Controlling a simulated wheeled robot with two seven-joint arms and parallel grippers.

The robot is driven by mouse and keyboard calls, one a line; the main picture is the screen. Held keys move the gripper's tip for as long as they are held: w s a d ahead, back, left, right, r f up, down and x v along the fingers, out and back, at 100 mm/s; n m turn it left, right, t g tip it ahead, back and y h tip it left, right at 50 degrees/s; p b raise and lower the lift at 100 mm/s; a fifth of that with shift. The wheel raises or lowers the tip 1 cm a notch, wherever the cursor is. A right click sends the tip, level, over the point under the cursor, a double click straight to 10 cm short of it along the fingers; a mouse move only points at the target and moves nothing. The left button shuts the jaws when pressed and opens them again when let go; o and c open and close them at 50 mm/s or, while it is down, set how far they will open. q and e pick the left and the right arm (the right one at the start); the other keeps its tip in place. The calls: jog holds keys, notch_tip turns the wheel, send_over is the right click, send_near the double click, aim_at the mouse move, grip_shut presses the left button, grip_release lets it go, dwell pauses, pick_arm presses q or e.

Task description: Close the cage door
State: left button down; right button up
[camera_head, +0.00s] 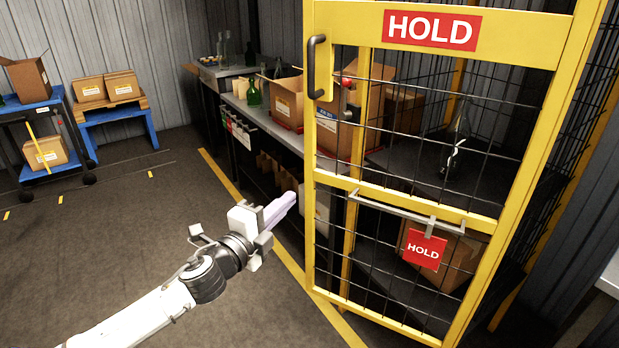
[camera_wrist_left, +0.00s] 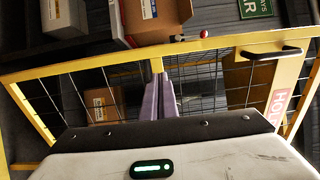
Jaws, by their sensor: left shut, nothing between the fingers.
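The cage door (camera_head: 520,38) is a yellow frame with black wire mesh on the right of the head view. It carries red HOLD signs and a dark handle (camera_head: 316,67) on its left edge. How far the door stands from its frame is hard to tell. My left gripper (camera_head: 290,200) is shut and empty, left of the door's lower left edge and below the handle. In the left wrist view the door frame (camera_wrist_left: 215,44) and handle (camera_wrist_left: 270,53) lie beyond the shut lilac fingers (camera_wrist_left: 160,98). My right gripper is not in view.
A grey bench (camera_head: 260,118) with boxes and green bottles runs behind and left of the door. A blue stand (camera_head: 115,118) and a cart (camera_head: 60,125) hold cartons at the far left. The floor (camera_head: 120,235) left of my arm is clear.

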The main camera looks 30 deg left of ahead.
aim_at(317, 174)
pick_arm(q)
jog(key=w, duration=1)
jog(key=shift+w+a, duration=0.3)
jog(key=shift+a, duration=0.1)
